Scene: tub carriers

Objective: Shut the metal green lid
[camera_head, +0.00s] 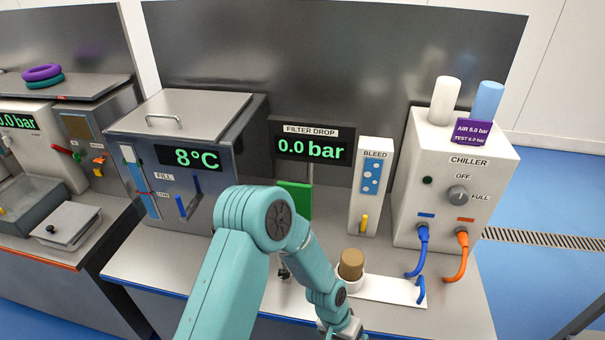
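A green upright panel (296,199), which looks like the raised green lid, stands on the middle bench below the filter drop display. My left arm covers its left and lower parts, so its hinge and what lies under it are hidden. My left arm rises from the bottom, bends in front of the bench and reaches down to the right. My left gripper (345,331) is at the bottom edge, in front of and below the green panel and apart from it; its fingers are cut off. My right gripper is out of view.
A white holder with a brown cork-like cylinder (351,264) stands right of my forearm. The chiller (452,185) with blue and orange hoses is at right, the bleed panel (371,190) beside it. A grey 8°C tank (182,150) stands left. A small dark knob (284,272) shows behind my arm.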

